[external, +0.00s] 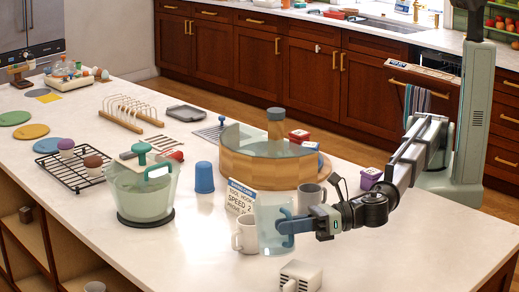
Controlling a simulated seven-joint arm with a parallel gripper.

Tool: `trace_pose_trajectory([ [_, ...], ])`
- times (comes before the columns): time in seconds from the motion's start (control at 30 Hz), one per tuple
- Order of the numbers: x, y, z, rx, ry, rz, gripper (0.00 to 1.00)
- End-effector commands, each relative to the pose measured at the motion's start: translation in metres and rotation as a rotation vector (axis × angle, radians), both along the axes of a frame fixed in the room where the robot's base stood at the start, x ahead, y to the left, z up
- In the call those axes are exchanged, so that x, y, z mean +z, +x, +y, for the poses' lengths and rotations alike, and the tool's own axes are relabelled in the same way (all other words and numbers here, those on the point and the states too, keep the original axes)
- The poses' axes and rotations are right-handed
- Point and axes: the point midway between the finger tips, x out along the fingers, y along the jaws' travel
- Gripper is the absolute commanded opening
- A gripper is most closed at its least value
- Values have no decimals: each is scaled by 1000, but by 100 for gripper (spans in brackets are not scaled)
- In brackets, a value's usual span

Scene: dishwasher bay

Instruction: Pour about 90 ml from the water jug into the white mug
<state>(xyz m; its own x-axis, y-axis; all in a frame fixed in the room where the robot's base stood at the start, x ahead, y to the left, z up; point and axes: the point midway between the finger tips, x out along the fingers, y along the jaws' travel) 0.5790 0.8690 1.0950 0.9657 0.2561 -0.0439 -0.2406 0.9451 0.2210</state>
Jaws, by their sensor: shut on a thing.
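The water jug (268,240) is a clear, pale blue vessel near the front of the counter, and it looks upright. My gripper (286,226) comes from the right and is shut on the jug at its right side, around the blue handle. I cannot tell whether the jug's base touches the counter, and its water level is unclear. The white mug (243,236) stands upright just left of the jug, close beside it and partly overlapped by it. The mug's inside is hardly visible.
A greyer mug (310,196) stands behind the jug, close to my arm. A sign card (240,196) and a blue cup (204,177) stand behind the white mug. Counter at front left is clear.

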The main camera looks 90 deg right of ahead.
Motion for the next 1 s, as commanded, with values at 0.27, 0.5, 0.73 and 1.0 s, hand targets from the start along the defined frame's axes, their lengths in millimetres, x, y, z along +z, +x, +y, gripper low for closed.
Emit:
trace_pose_trajectory([
  [0.27, 7, 9, -22, -3, 169, 80, 0],
  [0.5, 14, 17, -39, -1, 306, 147, 0],
  [0.73, 11, 25, -53, 0, 430, 208, 0],
  [1.0, 16, 32, -68, -1, 593, 283, 0],
])
